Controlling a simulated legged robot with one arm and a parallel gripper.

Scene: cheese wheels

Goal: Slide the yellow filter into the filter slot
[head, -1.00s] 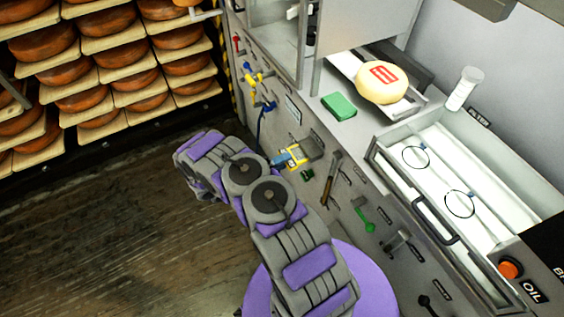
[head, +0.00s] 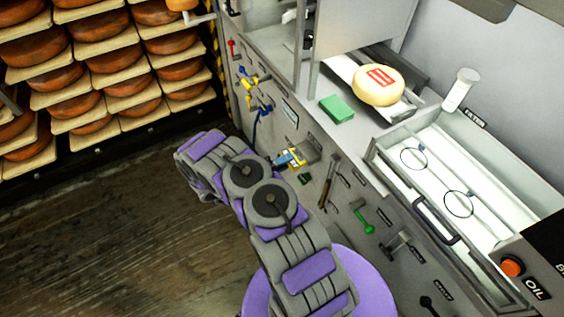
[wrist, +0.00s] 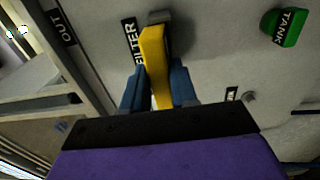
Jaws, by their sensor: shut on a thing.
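The yellow filter (wrist: 155,62) is held between the blue fingers of my gripper (wrist: 158,88) in the wrist view. Its far end reaches a grey metal bracket, which looks like the filter slot (wrist: 160,17), beside the black FILTER label (wrist: 130,42). I cannot tell whether the tip is inside the slot or only against it. In the head view the yellow filter (head: 293,158) shows small at the gripper (head: 290,160), close beside the grey slot bracket (head: 312,148) on the cabinet front. My arm hides part of the cabinet below.
A green TANK knob (wrist: 285,25) sits right of the filter in the wrist view. A dark-handled lever (head: 330,180) and a green lever (head: 364,218) stick out of the panel to the right. The wooden floor (head: 90,230) at left is clear.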

